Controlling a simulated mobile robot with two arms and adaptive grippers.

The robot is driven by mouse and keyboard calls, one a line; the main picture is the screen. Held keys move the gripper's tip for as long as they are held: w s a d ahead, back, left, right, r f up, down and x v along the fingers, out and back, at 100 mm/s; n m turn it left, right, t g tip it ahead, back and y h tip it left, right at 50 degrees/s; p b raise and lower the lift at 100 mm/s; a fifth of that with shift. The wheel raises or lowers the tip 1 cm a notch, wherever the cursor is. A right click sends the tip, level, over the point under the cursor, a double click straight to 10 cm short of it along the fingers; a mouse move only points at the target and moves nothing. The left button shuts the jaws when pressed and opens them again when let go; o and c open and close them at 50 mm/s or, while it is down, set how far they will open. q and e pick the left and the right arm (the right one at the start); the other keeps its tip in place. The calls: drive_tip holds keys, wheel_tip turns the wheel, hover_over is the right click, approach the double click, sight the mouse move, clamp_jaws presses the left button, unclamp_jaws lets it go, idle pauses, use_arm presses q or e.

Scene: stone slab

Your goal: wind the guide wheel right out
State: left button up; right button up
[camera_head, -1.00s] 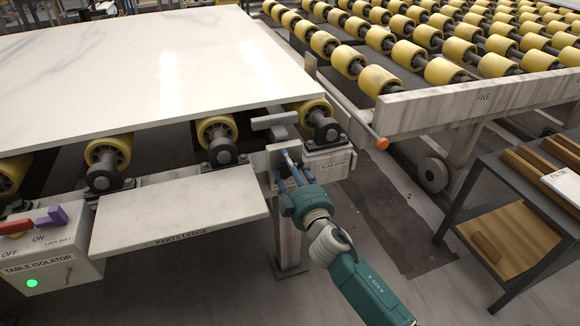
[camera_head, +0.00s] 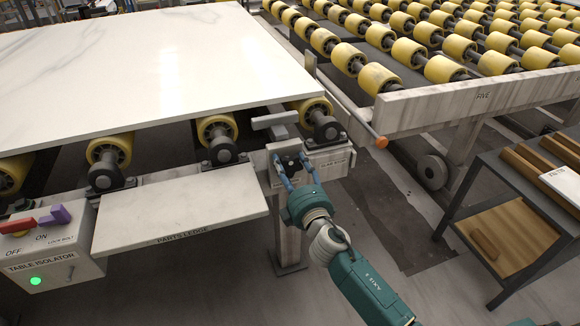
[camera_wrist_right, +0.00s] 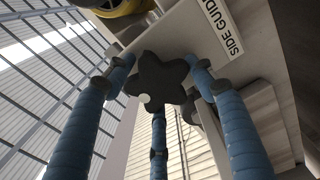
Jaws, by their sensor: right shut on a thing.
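The guide wheel (camera_wrist_right: 158,82) is a small black lobed knob with a white dot near its lower left edge. In the head view it is a dark shape (camera_head: 289,162) on the light bracket at the slab table's near right corner. My right gripper (camera_head: 291,167) reaches it from below right, its blue fingers on either side of it. In the wrist view the three fingers (camera_wrist_right: 158,88) surround the wheel and are shut on it. A label reading SIDE GUIDE (camera_wrist_right: 222,27) is on the bracket beside it. My left gripper is not in view.
The white marble slab (camera_head: 150,65) lies on yellow rollers above the bracket. A grey guide block (camera_head: 275,119) is near its corner. The parts ledge (camera_head: 180,208) is left of my gripper. An orange-tipped bar (camera_head: 380,141) and a dark shelf cart (camera_head: 500,200) are right.

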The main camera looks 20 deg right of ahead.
drive_tip(key=shift+a+r, duration=0.3)
drive_tip(key=shift+a, duration=0.05)
drive_tip(key=o, duration=1.1)
drive_tip(key=shift+o, duration=0.3)
drive_tip(key=shift+a+f, duration=0.1)
drive_tip(key=shift+a, duration=0.05)
drive_tip(key=shift+d+f, duration=0.15)
drive_tip(key=shift+d, duration=0.05)
drive_tip(key=shift+s, duration=0.3)
drive_tip(key=s, duration=1.1)
drive_tip(key=shift+s, duration=0.15)
drive_tip(key=shift+d, duration=0.1)
